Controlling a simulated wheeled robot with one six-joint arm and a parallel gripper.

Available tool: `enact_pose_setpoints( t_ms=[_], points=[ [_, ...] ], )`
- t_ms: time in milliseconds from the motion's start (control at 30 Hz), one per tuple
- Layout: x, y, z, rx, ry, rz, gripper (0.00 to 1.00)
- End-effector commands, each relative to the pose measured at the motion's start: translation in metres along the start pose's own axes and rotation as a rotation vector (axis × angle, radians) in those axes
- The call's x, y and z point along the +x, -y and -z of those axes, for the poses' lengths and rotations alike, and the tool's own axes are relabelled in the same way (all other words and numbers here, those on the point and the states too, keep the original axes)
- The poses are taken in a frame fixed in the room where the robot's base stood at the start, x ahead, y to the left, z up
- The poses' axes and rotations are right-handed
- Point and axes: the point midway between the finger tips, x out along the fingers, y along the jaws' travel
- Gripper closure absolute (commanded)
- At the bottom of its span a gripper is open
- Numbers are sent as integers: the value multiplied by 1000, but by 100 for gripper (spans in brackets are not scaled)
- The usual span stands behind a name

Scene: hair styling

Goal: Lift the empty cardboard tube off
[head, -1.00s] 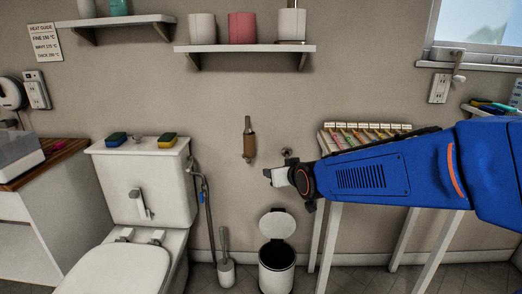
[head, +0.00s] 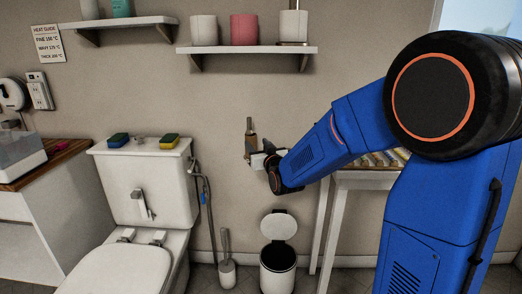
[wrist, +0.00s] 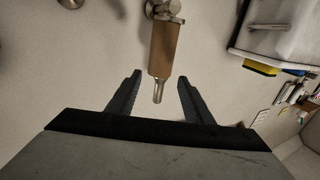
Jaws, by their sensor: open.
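The brown cardboard tube (wrist: 163,50) sits on a metal holder (wrist: 158,92) fixed to the wall; the holder's bare tip sticks out past the tube's end. In the head view the tube (head: 250,143) hangs upright on the wall, its lower part partly hidden by my gripper. My gripper (head: 259,159) is beside the tube's lower end. In the wrist view its open fingers (wrist: 157,90) stand on either side of the holder's tip, short of the tube and apart from it. Nothing is between them but the tip.
The toilet (head: 146,190) with two sponges on its tank is at left. A lidded bin (head: 277,262) and a toilet brush (head: 226,265) stand on the floor below. A wall shelf (head: 247,50) is above, and a white table (head: 365,180) is at right.

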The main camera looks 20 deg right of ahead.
Motion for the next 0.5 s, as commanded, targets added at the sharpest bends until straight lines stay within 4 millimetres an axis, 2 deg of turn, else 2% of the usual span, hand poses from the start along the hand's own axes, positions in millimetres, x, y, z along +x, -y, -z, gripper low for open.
enact_pose_setpoints(
  t_ms=[500],
  points=[
    [84,0,-1,0,1,0,53]
  ],
)
